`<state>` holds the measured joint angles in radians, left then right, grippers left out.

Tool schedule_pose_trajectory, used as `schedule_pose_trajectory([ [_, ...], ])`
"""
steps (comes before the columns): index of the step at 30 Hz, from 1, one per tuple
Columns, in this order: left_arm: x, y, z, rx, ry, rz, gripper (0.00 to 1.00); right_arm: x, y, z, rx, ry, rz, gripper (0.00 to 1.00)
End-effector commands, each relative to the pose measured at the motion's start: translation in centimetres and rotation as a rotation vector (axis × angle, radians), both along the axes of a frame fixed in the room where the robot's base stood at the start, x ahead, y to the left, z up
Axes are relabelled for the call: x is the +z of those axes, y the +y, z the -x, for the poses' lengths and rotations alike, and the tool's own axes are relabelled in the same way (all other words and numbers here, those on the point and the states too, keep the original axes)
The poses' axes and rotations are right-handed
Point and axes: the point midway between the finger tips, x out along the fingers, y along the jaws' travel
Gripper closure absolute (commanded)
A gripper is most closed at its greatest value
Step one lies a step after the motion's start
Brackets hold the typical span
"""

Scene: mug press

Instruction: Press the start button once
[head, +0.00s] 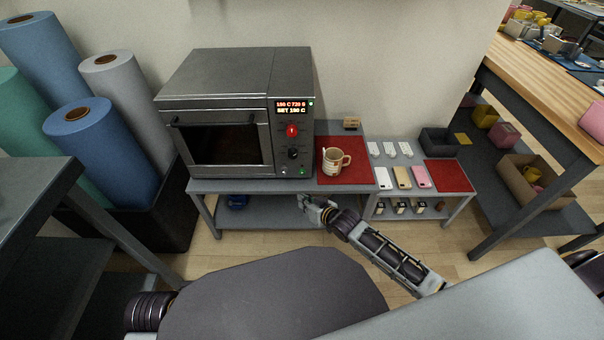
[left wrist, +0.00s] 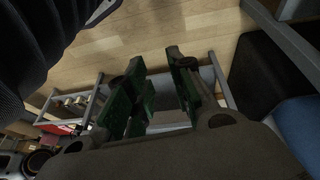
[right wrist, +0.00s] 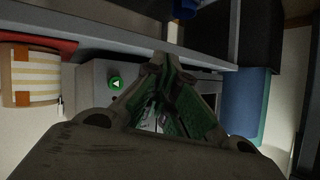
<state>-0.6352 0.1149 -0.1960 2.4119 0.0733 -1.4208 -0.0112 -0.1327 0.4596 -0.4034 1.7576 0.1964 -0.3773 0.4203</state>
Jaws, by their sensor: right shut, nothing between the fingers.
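The press oven (head: 225,80) stands on the grey table, its door closed. Its green start button (head: 302,170) sits low on the right-hand control panel. In the right wrist view the start button (right wrist: 115,83) shows a white triangle, left of my fingertips and apart from them. My right gripper (head: 303,201) is shut and empty, below and in front of the oven panel, by the table's front edge. Its fingers (right wrist: 157,64) meet in the right wrist view. My left gripper (left wrist: 155,62) shows in its own wrist view, fingers apart and empty; it is hidden in the head view.
A striped mug (head: 332,162) stands on a red mat (head: 328,178) right of the oven. Several phones, including a pink one (head: 420,176), lie farther right. A red knob (head: 292,130) and black knob (head: 293,153) sit above the button. Fabric rolls (head: 90,140) stand left.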

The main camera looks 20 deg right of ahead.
Motion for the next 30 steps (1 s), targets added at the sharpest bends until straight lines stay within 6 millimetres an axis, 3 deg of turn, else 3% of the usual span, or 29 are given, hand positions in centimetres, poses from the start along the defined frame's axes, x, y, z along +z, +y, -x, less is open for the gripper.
schedule_pose_trajectory([
  [13,-2.2,-0.6,-0.4,0.001,-0.028,0.031,0.77,-0.1,-0.4,-1.3,0.001,-0.003,0.001,1.0],
  [30,-7.3,-2.1,-1.0,0.019,-0.099,0.11,0.77,-0.2,-1.2,-4.2,0.001,-0.001,0.002,1.0],
])
